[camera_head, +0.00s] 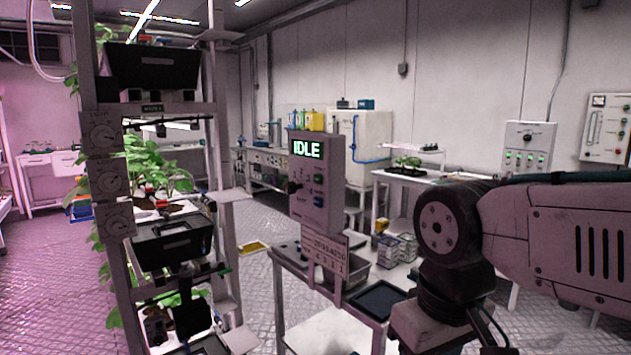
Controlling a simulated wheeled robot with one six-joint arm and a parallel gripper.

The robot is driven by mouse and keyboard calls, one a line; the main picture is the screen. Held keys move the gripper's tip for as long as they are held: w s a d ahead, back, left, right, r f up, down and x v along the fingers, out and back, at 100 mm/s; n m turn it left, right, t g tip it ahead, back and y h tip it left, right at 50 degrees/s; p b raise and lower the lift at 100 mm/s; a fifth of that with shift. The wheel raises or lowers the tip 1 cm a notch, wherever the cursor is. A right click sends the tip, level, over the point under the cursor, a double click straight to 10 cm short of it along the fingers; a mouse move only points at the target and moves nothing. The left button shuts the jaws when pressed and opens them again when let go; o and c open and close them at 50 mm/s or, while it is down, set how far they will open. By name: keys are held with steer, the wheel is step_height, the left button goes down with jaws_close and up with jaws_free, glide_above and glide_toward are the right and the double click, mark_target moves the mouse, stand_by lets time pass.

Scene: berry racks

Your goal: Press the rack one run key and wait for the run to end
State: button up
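A grey control box (328,212) stands on a post near the middle of the view. Its lit display (306,149) reads IDLE in pale green letters. Below the display are small coloured keys (318,190) in a column, with a dark knob or button on the left; the key labels are too small to read. My arm reaches in from the right and bends down at the bottom, to the right of the box. My gripper is not in view, and no part of my arm touches the box.
A tall plant rack (230,245) with dials, black bins and leafy plants stands at the left. A small table (290,258) below the box holds a grey bin, a dark tray (376,300) and small boxes (397,249). Open floor (60,270) shows at the left.

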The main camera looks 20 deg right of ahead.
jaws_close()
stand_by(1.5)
